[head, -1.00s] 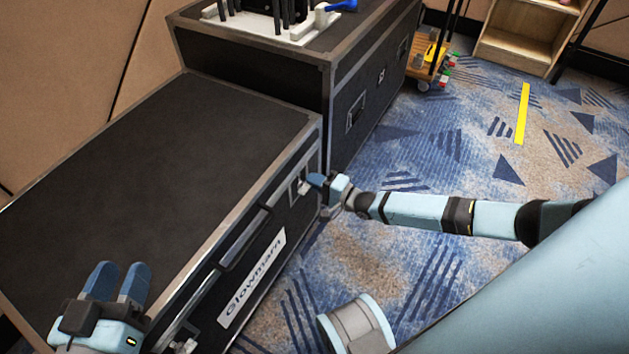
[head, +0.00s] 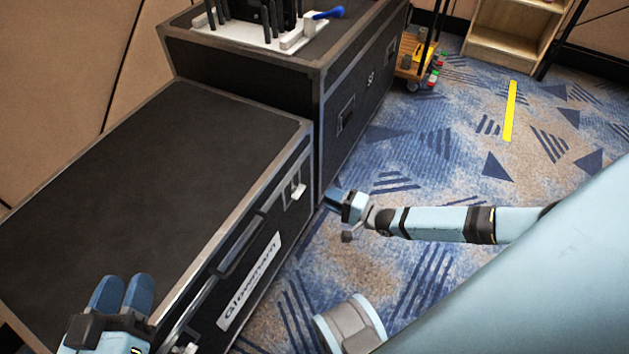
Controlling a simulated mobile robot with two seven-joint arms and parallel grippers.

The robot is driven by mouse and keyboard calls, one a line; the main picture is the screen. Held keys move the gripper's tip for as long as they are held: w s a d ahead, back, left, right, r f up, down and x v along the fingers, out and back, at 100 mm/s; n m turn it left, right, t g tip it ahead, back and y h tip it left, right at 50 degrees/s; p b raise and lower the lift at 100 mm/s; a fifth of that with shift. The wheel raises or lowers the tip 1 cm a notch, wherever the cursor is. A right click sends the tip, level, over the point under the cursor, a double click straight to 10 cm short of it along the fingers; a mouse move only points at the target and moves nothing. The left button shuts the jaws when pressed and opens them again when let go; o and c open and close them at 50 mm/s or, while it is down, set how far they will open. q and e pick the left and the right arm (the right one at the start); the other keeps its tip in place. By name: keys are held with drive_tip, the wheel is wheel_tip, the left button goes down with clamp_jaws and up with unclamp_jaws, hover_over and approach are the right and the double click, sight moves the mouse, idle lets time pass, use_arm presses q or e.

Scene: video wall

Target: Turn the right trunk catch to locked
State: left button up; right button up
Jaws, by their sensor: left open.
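The black trunk (head: 140,170) with metal edges fills the left of the view. Its right catch (head: 298,191) is a pale tab on a metal plate near the far end of the front face, and it shows clear of any gripper. The left catch (head: 188,349) is at the near end, cut by the lower edge of the picture. My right gripper (head: 334,200) is in the air a little to the right of the right catch, apart from it; its fingers overlap, so its opening is unclear. My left gripper (head: 122,292) is open and empty over the near end of the lid.
A handle (head: 240,246) and a white name label (head: 249,281) are on the trunk's front. A taller black case (head: 250,72) stands behind, bearing a white rack (head: 245,36) and a blue-handled tool (head: 328,13). Open carpet lies to the right, with a small cart (head: 415,62) further back.

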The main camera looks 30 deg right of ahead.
use_arm(q)
drive_tip(key=shift+a+r+t+p, duration=0.1)
drive_tip(key=shift+r+t+p, duration=0.35)
drive_tip(key=shift+r, duration=0.7)
use_arm(e)
drive_tip(key=shift+v, duration=2.6)
drive_tip(key=shift+a, duration=0.15)
